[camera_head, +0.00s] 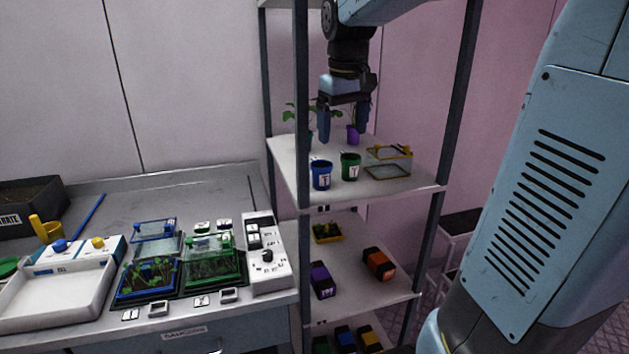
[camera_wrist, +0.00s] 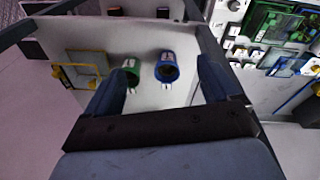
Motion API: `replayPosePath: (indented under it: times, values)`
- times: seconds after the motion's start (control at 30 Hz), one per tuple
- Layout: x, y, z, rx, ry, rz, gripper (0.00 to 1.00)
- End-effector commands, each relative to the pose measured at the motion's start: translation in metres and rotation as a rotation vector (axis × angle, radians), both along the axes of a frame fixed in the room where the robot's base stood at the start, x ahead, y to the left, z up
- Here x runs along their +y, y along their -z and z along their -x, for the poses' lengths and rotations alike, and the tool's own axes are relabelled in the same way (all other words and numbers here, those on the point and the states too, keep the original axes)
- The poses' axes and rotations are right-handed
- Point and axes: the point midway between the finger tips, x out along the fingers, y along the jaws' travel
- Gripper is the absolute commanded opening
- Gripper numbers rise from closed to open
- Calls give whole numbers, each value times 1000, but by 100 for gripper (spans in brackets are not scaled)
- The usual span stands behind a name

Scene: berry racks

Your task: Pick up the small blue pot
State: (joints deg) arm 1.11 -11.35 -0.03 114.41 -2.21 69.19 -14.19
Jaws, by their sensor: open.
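The small blue pot (camera_head: 321,176) stands upright near the front edge of the rack's upper shelf, with a white label on its side. It also shows in the wrist view (camera_wrist: 166,70), between my fingers but nearer the right one, with its dark opening facing me. My gripper (camera_head: 343,130) hangs fingers down above the shelf, open and empty. In the head view it is above the pots, apart from the blue one. In the wrist view my gripper (camera_wrist: 161,75) has its fingers spread to both sides of the blue and green pots.
A green pot (camera_head: 349,166) stands close to the right of the blue pot. A yellow-rimmed clear box (camera_head: 388,165) is farther right. Rack posts (camera_head: 300,105) flank the shelf. A bench with trays (camera_head: 150,290) is at left.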

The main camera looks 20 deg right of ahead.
Motion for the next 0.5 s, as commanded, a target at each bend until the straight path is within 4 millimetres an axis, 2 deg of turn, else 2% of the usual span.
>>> replayPosePath:
  times: [0.03,0.2,0.3,0.5]
  values:
    - [0,1,-14,22,-13,2,88]
    - [2,6,-50,80,-60,-3,88]
    - [6,10,-68,104,-86,-12,88]
    - [13,15,-90,131,-122,-26,88]
